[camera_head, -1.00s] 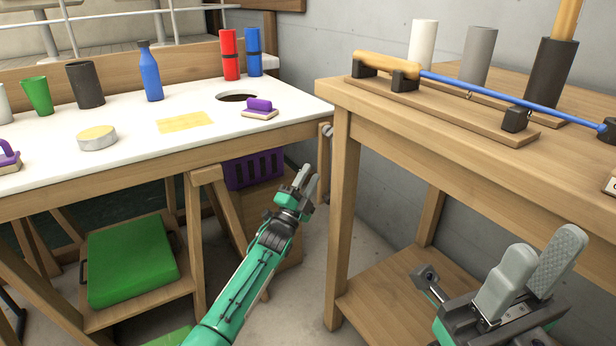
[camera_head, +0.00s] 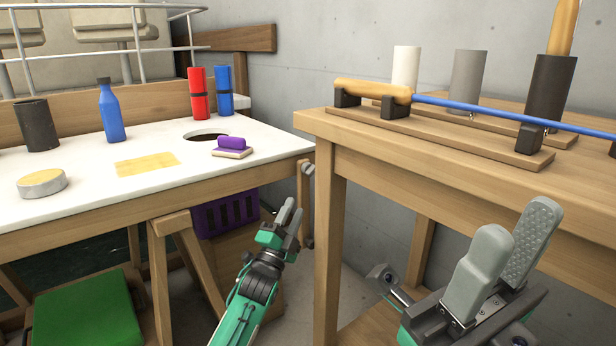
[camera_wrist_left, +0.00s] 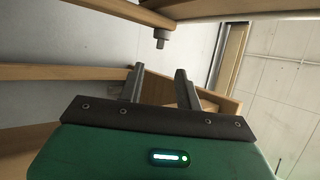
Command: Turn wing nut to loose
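No part can be surely made out as a wing nut. A wooden bracket with small grey knobs (camera_head: 308,170) is at the right end of the white-topped table. A small grey bolt-like piece (camera_wrist_left: 161,40) hangs under a wooden part in the left wrist view; I cannot tell if it is the wing nut. My left gripper (camera_head: 288,217) is below and left of the bracket, fingers pointing up, apart from it. In the left wrist view its fingers (camera_wrist_left: 159,85) stand apart with nothing between them. My right gripper (camera_head: 512,238) is open and empty beside the right bench.
The white-topped table (camera_head: 85,205) holds a blue bottle (camera_head: 111,115), a purple-handled block (camera_head: 232,147) and red and blue cylinders. The wooden bench (camera_head: 400,175) carries a blue rod (camera_head: 470,108) on a stand. A narrow gap separates table and bench. A purple crate (camera_head: 225,214) is below.

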